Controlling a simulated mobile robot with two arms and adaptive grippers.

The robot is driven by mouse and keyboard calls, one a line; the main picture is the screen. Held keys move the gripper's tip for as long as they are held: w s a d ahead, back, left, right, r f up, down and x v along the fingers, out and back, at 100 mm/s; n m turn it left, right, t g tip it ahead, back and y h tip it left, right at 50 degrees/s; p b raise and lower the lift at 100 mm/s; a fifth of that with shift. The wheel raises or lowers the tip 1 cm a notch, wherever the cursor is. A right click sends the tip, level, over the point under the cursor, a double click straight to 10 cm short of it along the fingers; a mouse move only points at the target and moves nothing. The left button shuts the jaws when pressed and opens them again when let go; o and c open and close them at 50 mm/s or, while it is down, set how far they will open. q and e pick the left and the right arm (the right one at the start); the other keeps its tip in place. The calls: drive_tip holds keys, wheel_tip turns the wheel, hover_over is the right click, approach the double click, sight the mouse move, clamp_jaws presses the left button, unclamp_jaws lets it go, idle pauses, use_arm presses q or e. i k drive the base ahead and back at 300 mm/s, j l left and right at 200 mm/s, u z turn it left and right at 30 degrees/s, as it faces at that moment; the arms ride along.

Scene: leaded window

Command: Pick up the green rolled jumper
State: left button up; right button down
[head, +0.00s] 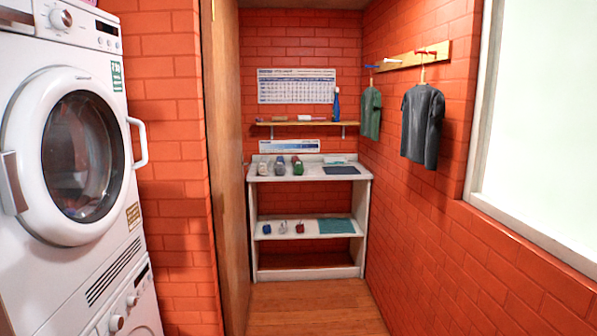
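The green rolled jumper (298,168) appears to be the green roll at the right end of a short row of rolled garments on the top of a white shelf unit (365,174). It is small and far off at the back of the alcove. A grey-blue roll (280,167) and a pale roll (263,167) lie beside it to the left. Neither of my grippers shows in the head view.
White stacked machines (60,230) stand close on the left. A wooden door panel (228,200) edges the alcove. A dark flat cloth (341,170) lies right of the rolls. Shirts (422,125) hang on the right wall. The wooden floor (315,305) ahead is clear.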

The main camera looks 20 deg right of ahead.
sight(298, 167)
drive_tip(key=i+l+u, duration=0.1)
drive_tip(key=u, duration=0.35)
drive_tip(key=i+l+u, duration=0.15)
drive_tip(key=u, duration=0.25)
drive_tip(key=l+u, duration=0.2)
drive_tip(key=u, duration=0.25)
drive_tip(key=i+l+u, duration=0.1)
drive_tip(key=u, duration=0.35)
drive_tip(key=l+u, duration=0.1)
drive_tip(key=l, duration=0.9)
drive_tip(key=k+l+u, duration=0.15)
drive_tip(key=l, duration=0.8)
drive_tip(key=l+u, duration=0.4)
drive_tip(key=l, duration=2.3)
drive_tip(key=l+z, duration=0.15)
drive_tip(key=l, duration=1.15)
